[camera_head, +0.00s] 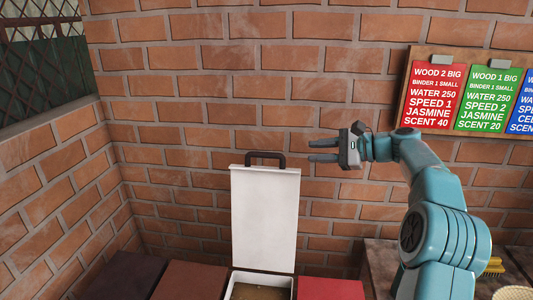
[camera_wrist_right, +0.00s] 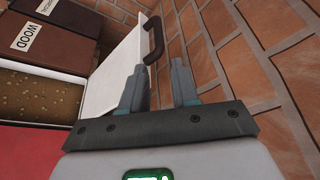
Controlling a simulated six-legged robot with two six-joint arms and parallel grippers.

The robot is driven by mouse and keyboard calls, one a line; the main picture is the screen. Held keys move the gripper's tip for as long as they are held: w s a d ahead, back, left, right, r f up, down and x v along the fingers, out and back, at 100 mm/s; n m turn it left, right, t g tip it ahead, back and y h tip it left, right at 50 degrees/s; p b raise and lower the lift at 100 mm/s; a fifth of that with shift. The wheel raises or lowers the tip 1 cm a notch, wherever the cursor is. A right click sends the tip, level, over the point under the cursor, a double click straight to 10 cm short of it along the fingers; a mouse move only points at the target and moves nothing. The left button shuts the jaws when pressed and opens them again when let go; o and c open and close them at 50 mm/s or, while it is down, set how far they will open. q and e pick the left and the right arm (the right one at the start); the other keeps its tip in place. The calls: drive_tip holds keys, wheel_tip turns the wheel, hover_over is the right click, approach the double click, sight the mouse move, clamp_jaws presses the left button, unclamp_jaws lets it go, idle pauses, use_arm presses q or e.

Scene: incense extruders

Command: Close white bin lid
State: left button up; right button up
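The white bin lid (camera_head: 265,215) stands upright, open, at the back of the white bin (camera_head: 259,277), with a dark handle (camera_head: 265,156) on its top edge. Brown granular contents show inside the bin. My right gripper (camera_head: 311,151) is open and empty, up and to the right of the handle, with its fingers pointing left. In the right wrist view the gripper (camera_wrist_right: 160,85) shows two parted fingers, with the lid (camera_wrist_right: 115,70) and handle (camera_wrist_right: 154,40) beyond them. The handle looks apart from the fingers. My left gripper is not in view.
Red lids (camera_head: 190,281) flank the white bin, and a dark one (camera_head: 122,275) lies farther left. The brick wall (camera_head: 200,100) rises close behind the lid. A recipe board (camera_head: 468,92) hangs at right. A yellow brush (camera_head: 494,267) lies at lower right.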

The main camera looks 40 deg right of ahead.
sight(274, 155)
drive_tip(key=p+x, duration=0.1)
drive_tip(key=x, duration=0.4)
drive_tip(key=p+x, duration=0.1)
drive_tip(key=x, duration=0.4)
drive_tip(key=p+x, duration=0.1)
drive_tip(key=x, duration=0.4)
drive_tip(key=shift+s+a, duration=0.15)
drive_tip(key=shift+a, duration=0.25)
drive_tip(key=shift+s+d+f, duration=0.1)
drive_tip(key=shift+d, duration=0.15)
drive_tip(key=shift+a, duration=0.15)
clamp_jaws()
